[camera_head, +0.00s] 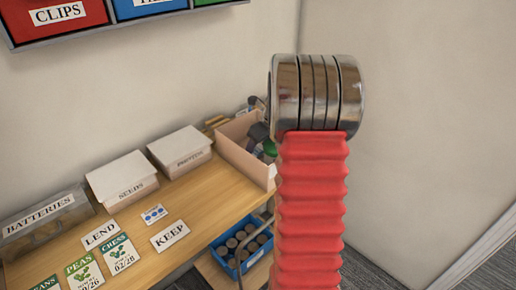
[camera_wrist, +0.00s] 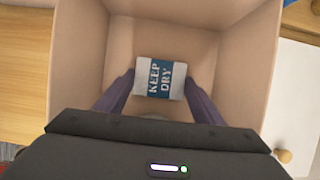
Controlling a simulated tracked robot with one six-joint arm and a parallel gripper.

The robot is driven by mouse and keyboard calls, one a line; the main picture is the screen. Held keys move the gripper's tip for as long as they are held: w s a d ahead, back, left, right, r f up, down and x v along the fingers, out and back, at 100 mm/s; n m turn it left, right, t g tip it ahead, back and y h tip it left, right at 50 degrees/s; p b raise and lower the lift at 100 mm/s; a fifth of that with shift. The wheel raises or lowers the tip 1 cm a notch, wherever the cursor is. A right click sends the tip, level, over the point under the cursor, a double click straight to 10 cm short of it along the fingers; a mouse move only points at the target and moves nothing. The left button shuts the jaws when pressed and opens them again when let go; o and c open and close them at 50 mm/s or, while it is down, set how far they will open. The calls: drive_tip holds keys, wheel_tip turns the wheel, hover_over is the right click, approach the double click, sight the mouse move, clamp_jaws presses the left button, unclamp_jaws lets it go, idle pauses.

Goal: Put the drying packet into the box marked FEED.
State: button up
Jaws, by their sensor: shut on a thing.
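The drying packet (camera_wrist: 145,84), white with a teal band reading KEEP DRY, is between the two dark fingers of my gripper (camera_wrist: 159,80) in the wrist view. My gripper is shut on it. Packet and fingers are over or within an open cardboard box (camera_wrist: 78,60), whose inner walls surround them; I cannot tell how far above the floor the packet is. In the head view an open box (camera_head: 238,168) stands at the table's right end, partly behind my red arm. No FEED marking is readable on it in either view.
Lidded white boxes marked NEEDS (camera_head: 125,185) and another (camera_head: 180,152) stand left of the open box. A BATTERIES box (camera_head: 45,220), seed packets (camera_head: 118,255), and LEND (camera_head: 100,234) and KEEP (camera_head: 170,236) cards lie nearby. A blue crate (camera_head: 255,258) sits lower down.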

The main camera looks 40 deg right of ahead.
drive_tip(key=o, duration=1)
drive_tip(key=v, duration=1.2)
drive_tip(key=shift+a, duration=0.1)
